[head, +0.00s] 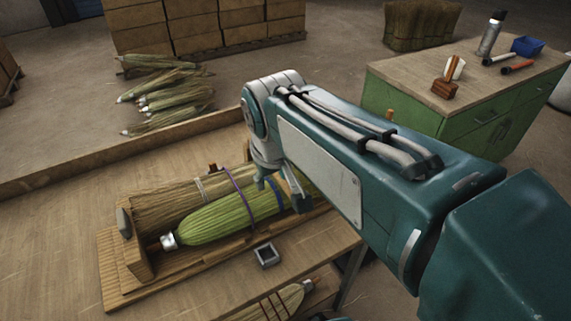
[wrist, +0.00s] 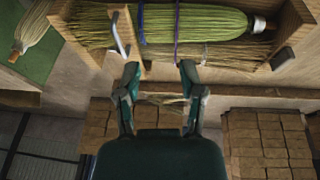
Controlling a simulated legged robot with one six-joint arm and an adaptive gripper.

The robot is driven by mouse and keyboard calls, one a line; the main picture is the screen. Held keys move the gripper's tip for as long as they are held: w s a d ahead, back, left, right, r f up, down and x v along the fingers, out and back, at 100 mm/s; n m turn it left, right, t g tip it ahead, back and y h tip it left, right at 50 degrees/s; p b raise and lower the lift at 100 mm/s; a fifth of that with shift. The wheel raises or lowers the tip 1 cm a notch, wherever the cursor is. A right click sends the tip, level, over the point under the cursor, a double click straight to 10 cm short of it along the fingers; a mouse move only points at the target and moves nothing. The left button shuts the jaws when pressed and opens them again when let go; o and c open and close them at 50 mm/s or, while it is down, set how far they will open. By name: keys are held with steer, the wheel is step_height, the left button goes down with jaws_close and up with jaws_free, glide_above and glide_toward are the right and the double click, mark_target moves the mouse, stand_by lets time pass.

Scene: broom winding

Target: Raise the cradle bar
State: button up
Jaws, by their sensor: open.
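A wooden cradle (head: 138,258) on the bench holds a green broom (head: 215,218) lying on its side beside tan bristles (head: 160,203). A slim grey bar (wrist: 119,35), which looks like the cradle bar, stands at the cradle's edge in the wrist view. A grey bar that seems the same one (head: 296,190) shows beside my wrist in the head view, its upper part close to my arm. My gripper (wrist: 160,67) is open and empty. Its fingers are apart, with the bar a little beyond the left fingertip. In the head view my arm hides most of the gripper.
A purple cord (head: 240,190) crosses the broom. A small grey square dish (head: 266,255) and another broom (head: 275,303) lie at the near side. A green cabinet (head: 400,100) with tools stands right; boxes (head: 205,25) and loose bundles (head: 160,95) lie behind.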

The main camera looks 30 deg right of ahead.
steer(key=w+d+f+g+h, duration=0.1)
steer(key=w+d+f+g, duration=0.15)
steer(key=w+d, duration=0.7)
steer(key=shift+g, duration=0.45)
steer(key=f, duration=0.3)
steer(key=w+f, duration=0.1)
steer(key=f, duration=0.6)
steer(key=shift+w+d+f, duration=0.2)
steer(key=shift+w+d, duration=0.15)
jaws_close()
